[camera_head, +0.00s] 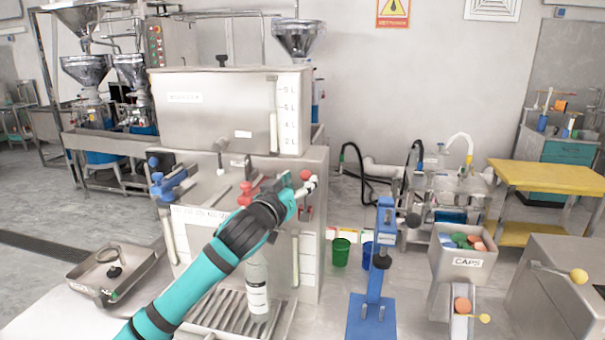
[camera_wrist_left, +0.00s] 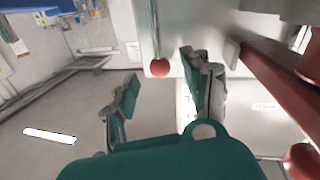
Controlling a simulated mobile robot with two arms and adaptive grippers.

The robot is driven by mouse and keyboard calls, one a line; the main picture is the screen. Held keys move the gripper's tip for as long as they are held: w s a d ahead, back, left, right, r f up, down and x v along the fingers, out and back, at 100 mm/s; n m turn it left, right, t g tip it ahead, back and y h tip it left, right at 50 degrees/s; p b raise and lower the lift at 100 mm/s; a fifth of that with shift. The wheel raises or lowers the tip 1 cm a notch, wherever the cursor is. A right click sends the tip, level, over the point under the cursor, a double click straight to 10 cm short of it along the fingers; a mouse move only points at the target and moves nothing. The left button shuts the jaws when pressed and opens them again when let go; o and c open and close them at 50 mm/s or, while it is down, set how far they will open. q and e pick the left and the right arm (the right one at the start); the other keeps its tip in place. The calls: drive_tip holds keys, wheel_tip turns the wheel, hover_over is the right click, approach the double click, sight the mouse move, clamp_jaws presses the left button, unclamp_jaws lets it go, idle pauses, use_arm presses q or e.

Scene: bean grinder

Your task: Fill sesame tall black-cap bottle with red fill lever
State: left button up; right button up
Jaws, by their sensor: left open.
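The steel filling machine (camera_head: 235,110) has a red fill lever (camera_head: 248,190) on its front, with a red ball knob (camera_head: 305,175) to its right. My left gripper (camera_head: 302,188) is open at the right part of the front, close to that knob. In the left wrist view, a red ball on a thin rod (camera_wrist_left: 159,68) shows between the spread fingers of my left gripper (camera_wrist_left: 158,90); I cannot tell whether they touch it. A pale labelled bottle (camera_head: 257,297) stands upright on the drip grate (camera_head: 215,320). My arm hides its top. My right gripper is not in view.
Blue levers (camera_head: 170,182) are on the machine's left. A steel tray (camera_head: 85,277) with a dark item stands at the left. A blue press (camera_head: 375,285), a green cup (camera_head: 341,252) and a caps bin (camera_head: 465,250) are at the right. More red parts (camera_wrist_left: 275,85) lie beside the gripper.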

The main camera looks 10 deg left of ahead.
use_arm(q)
drive_tip(key=shift+w+d, duration=0.25)
drive_tip(key=shift+w, duration=1)
clamp_jaws()
